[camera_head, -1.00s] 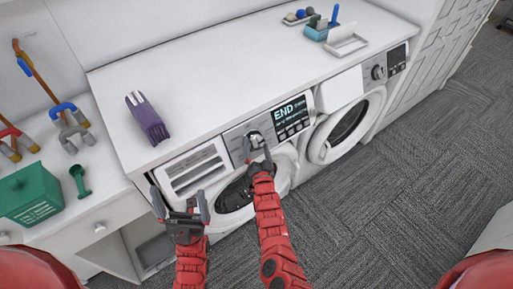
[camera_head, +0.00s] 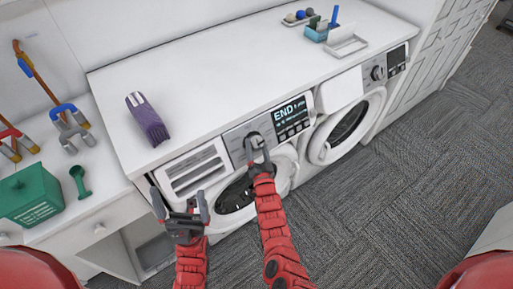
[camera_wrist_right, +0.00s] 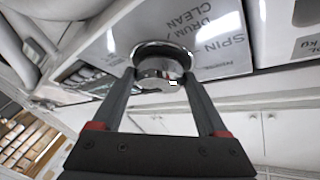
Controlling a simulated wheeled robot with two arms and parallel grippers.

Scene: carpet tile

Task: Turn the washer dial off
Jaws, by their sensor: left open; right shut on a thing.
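The washer dial (camera_head: 254,140) is a round chrome knob on the grey control panel of the left washer (camera_head: 237,196). The washer's display (camera_head: 292,115) reads END. My right gripper (camera_head: 257,148) is at the dial. In the right wrist view, its two fingers lie on either side of the chrome dial (camera_wrist_right: 160,62) and are shut on it. Words beside the dial include SPIN and DRUM CLEAN. The dial's pointer mark is not clear to me. My left gripper (camera_head: 187,205) is open and empty, in front of the washer's left side, below the drawer panel (camera_head: 194,171).
A second washer (camera_head: 345,122) stands to the right. The white countertop (camera_head: 220,80) above holds a purple brush-like item (camera_head: 147,118) and a blue caddy (camera_head: 318,32). A green bin (camera_head: 30,194) sits on the left counter. Grey carpet (camera_head: 370,210) is clear in front.

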